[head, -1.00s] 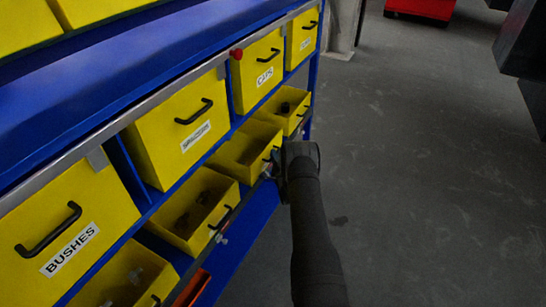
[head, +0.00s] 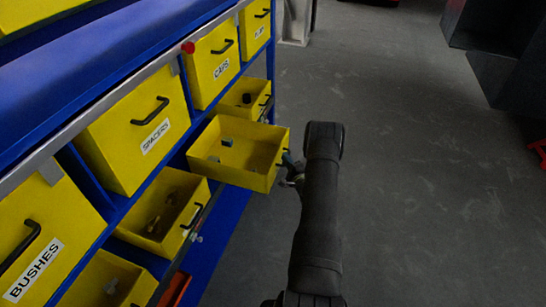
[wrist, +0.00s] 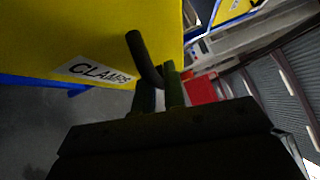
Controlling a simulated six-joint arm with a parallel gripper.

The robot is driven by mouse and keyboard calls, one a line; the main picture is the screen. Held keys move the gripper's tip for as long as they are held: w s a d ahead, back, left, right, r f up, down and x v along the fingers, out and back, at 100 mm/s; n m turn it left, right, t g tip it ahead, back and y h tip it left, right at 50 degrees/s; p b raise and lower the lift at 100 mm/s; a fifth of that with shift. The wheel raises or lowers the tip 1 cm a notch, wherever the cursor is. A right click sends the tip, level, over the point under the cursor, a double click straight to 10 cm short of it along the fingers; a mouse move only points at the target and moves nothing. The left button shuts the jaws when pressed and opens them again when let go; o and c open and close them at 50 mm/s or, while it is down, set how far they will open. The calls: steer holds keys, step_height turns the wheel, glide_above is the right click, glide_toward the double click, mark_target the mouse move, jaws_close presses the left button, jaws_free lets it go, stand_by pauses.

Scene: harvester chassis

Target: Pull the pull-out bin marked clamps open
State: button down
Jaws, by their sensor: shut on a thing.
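The yellow clamps bin (head: 230,173) sticks out of the blue rack's lower row in the head view, with a few small grey parts inside. In the wrist view its front (wrist: 80,30) carries the white CLAMPS label (wrist: 97,72) and a black handle (wrist: 143,58). My gripper (wrist: 160,85) is shut on that handle, one finger on either side of it. In the head view my gripper (head: 291,168) is at the bin's outer face, partly hidden by my dark arm.
Upper-row bins marked SPACERS (head: 138,128), CAPS (head: 213,65) and BUSHES (head: 40,235) are closed. Open-topped bins (head: 165,212) flank the clamps bin in the lower row. A red knob (head: 188,47) sits on the rail. The grey floor (head: 420,200) at right is clear.

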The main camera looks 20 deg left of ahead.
steer(key=shift+d, duration=1.5)
steer(key=c, duration=1.5)
jaws_free()
steer(key=v, duration=1.7)
steer(key=shift+s+d+f, duration=0.1)
steer(key=shift+d, duration=0.05)
